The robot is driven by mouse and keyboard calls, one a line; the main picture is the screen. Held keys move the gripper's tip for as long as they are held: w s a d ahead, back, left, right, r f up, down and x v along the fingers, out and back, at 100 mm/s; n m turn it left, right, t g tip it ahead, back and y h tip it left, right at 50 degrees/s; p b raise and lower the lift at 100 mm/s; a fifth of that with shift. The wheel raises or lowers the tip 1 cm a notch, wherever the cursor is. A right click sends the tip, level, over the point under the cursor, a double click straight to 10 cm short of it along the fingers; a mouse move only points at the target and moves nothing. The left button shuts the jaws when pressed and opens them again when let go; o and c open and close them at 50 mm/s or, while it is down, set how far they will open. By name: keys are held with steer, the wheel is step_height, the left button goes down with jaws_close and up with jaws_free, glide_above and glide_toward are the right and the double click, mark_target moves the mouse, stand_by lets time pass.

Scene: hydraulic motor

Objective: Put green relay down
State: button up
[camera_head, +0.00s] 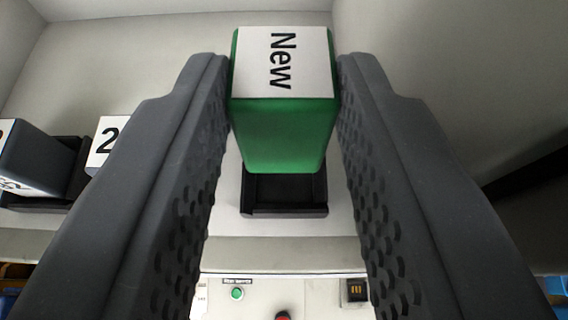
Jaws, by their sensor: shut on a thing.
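The green relay (285,130) is a green block with a white top label that reads "New". My gripper (285,110) is shut on it, with one dark textured finger against each side. Below the relay in the picture is a black holder (285,208) on the pale shelf. The relay overlaps the holder's upper part, and I cannot tell whether they touch.
To the left, a dark grey block (32,160) sits in another black holder (75,185), beside a white label "2" (106,140). Past the shelf's front edge is a panel with a green button (237,294) and a red one (283,316). A wall rises on the right.

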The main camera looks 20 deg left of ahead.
mark_target(286, 168)
steer(key=shift+f, duration=0.35)
steer(key=shift+s+f+b, duration=0.1)
steer(key=shift+f+b, duration=0.35)
steer(key=shift+f, duration=0.85)
steer(key=shift+w+f, duration=0.25)
steer(key=shift+f, duration=0.15)
steer(key=o, duration=0.8)
